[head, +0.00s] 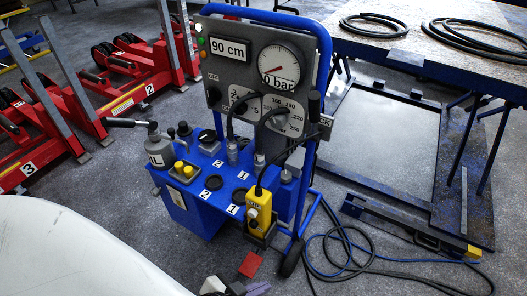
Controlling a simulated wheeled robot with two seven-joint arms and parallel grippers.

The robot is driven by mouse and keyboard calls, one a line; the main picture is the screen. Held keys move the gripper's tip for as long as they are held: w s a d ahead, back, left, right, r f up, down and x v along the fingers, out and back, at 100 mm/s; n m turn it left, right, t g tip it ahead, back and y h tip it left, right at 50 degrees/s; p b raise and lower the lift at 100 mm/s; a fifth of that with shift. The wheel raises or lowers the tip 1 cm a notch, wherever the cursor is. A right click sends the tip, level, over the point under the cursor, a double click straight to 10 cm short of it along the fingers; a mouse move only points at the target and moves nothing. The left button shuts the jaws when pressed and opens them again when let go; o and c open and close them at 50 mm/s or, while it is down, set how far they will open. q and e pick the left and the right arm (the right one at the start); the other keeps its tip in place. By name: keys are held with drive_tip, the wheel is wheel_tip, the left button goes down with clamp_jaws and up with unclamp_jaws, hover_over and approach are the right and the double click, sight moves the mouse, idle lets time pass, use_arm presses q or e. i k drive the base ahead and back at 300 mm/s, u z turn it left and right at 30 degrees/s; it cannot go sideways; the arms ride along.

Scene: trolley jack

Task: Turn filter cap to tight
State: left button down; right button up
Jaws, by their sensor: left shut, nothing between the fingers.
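A blue trolley unit (198,215) stands in the middle. Black round caps sit on its top, one near the middle (214,182), one nearer the front (239,196) and one near the back (207,136). Grey cylinders (232,152) stand behind them. I cannot tell which part is the filter cap; no tight mark is readable. My left gripper (249,267) shows only in part at the bottom edge, shut and empty, in front of and apart from the trolley. My right gripper is not in view.
A grey panel (226,72) with a dial (279,66) rises behind. A yellow pendant (258,210) hangs at the trolley's front right. Blue and black hoses (345,262) lie on the floor at right. Red jacks (128,92) stand left; a table (440,72) stands right.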

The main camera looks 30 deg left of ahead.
sight(285, 176)
drive_tip(key=z, duration=0.95)
drive_tip(key=i, duration=0.6)
drive_tip(key=u, duration=0.65)
drive_tip(key=k, duration=1)
drive_tip(key=u, duration=1.4)
